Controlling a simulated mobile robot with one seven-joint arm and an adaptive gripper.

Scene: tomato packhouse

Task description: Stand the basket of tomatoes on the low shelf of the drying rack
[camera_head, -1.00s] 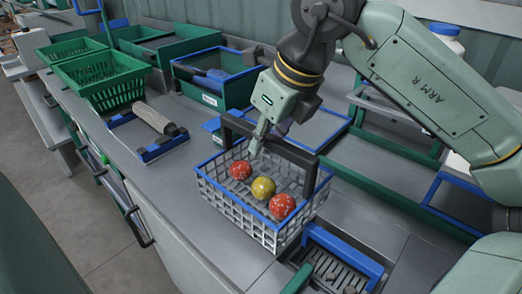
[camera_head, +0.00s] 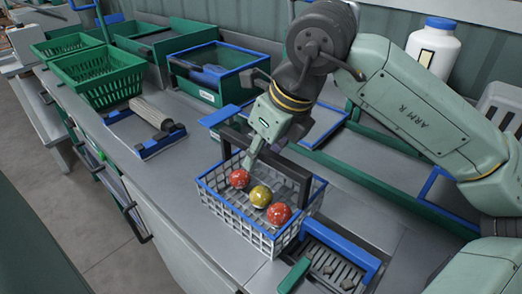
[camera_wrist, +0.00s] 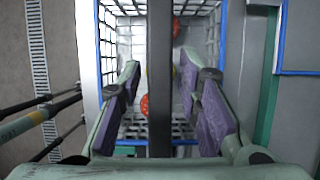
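The wire basket (camera_head: 232,212) with a blue rim stands on the grey counter, holding two red tomatoes (camera_head: 279,214) and a yellow one (camera_head: 260,196). Its dark handle (camera_head: 292,170) stands up across the basket. My gripper (camera_head: 252,158) points down at the handle from above. In the wrist view my gripper (camera_wrist: 160,66) is open, with one purple-padded finger on each side of the handle (camera_wrist: 160,120). A gap shows on both sides. The handle partly hides the tomatoes there. I cannot make out the drying rack in either view.
A slatted tray (camera_head: 335,255) with blue edging is close to the basket's lower right. Green crates (camera_head: 103,92) and a holder with a grey roller (camera_head: 150,112) stand to the left. A white bottle (camera_head: 434,50) stands at the back right. Counter left of the basket is clear.

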